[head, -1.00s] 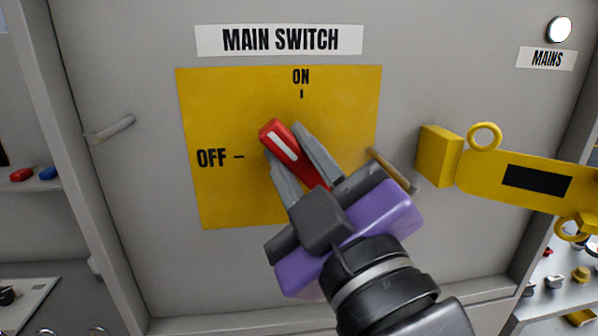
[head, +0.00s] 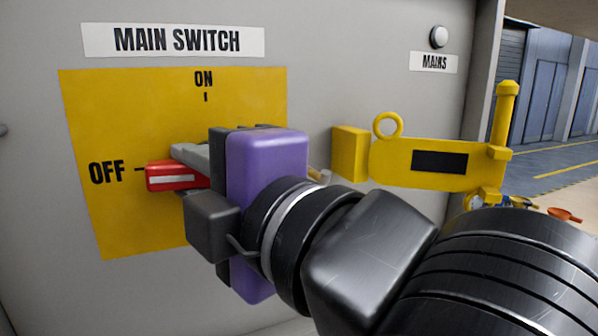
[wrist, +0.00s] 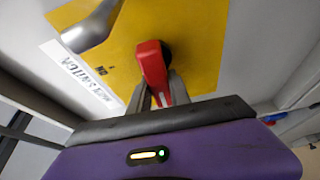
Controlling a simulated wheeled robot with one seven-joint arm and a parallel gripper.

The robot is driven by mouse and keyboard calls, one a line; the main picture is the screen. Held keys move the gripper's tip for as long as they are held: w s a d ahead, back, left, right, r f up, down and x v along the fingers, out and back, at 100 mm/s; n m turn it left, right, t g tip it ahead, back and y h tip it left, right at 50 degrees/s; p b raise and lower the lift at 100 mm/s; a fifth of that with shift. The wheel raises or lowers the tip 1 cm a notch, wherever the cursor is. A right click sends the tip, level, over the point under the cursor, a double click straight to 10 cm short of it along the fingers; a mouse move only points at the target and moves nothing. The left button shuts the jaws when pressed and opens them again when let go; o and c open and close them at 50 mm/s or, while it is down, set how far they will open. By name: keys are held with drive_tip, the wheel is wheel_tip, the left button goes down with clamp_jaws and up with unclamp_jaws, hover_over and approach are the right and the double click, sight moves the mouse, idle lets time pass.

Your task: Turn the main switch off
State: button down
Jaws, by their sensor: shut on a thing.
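The main switch's red handle (head: 172,177) with a white stripe lies level on the yellow plate (head: 120,225), its tip at the OFF mark (head: 107,172). The ON mark (head: 204,80) stands above, away from the handle. My gripper (head: 190,170), with grey fingers and a purple body, is shut on the handle and hides its right part. In the wrist view the red handle (wrist: 152,65) sits between my fingers. The MAINS lamp (head: 439,37) at upper right looks grey and unlit.
A yellow hasp (head: 420,165) with a ring sticks out from the cabinet to the right of my gripper. A small tan rod end (head: 320,175) shows just behind my gripper. A hall with a marked floor opens at far right.

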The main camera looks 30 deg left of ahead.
drive_tip(key=shift+s+f+n, duration=0.1)
drive_tip(key=shift+f+n, duration=0.1)
drive_tip(key=shift+n, duration=0.2)
drive_tip(key=c, duration=1.2)
unclamp_jaws()
drive_tip(key=shift+r, duration=0.1)
drive_tip(key=shift+d, duration=0.45)
drive_tip(key=b+v, duration=0.1)
drive_tip(key=v, duration=0.5)
drive_tip(key=shift+s+d, duration=0.3)
drive_tip(key=shift+d, duration=0.05)
